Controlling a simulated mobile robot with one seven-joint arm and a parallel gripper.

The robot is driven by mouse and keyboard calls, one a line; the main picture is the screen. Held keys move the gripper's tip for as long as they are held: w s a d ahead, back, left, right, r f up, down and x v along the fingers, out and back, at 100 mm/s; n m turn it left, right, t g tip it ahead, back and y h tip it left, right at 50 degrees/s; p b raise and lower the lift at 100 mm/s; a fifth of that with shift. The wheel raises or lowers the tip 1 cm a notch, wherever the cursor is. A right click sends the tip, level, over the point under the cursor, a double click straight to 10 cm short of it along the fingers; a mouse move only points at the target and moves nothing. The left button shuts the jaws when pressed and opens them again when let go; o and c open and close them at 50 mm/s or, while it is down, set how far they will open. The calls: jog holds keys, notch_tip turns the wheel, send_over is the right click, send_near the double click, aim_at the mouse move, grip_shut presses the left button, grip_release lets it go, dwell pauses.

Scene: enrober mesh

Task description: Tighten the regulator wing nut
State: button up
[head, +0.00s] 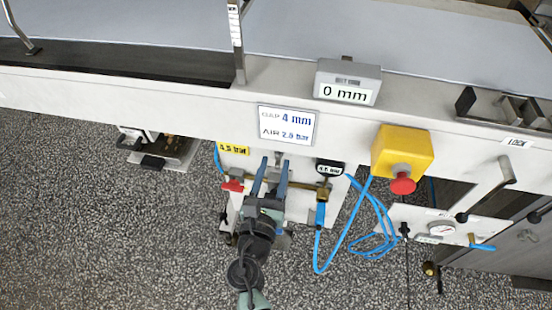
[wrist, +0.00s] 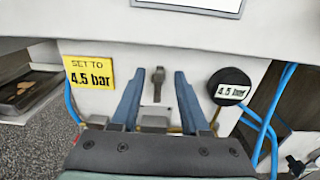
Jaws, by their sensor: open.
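The regulator wing nut looks to be the small upright grey piece (wrist: 157,84) on the pale panel in the wrist view. It also shows small in the head view (head: 278,158), partly hidden by my gripper. My gripper (head: 272,164) is open, its two blue-grey fingers pointing at the panel. In the wrist view my gripper (wrist: 158,77) has one finger on each side of the grey piece, with visible gaps. Contact is not seen. A round black gauge (wrist: 231,86) right of the fingers reads 4.5 bar. A yellow label (wrist: 90,78) left of them says SET TO 4.5 bar.
A red-handled valve (head: 232,186) sits left of my gripper. A brass fitting (head: 323,191) and loose blue hoses (head: 337,235) lie right. A yellow box with a red button (head: 402,158) juts out further right. The machine's beam (head: 180,103) runs above. Speckled floor is open below left.

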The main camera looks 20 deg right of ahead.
aim_at(278, 159)
jog(key=shift+x, duration=1.4)
jog(key=shift+c, duration=0.3)
grip_shut()
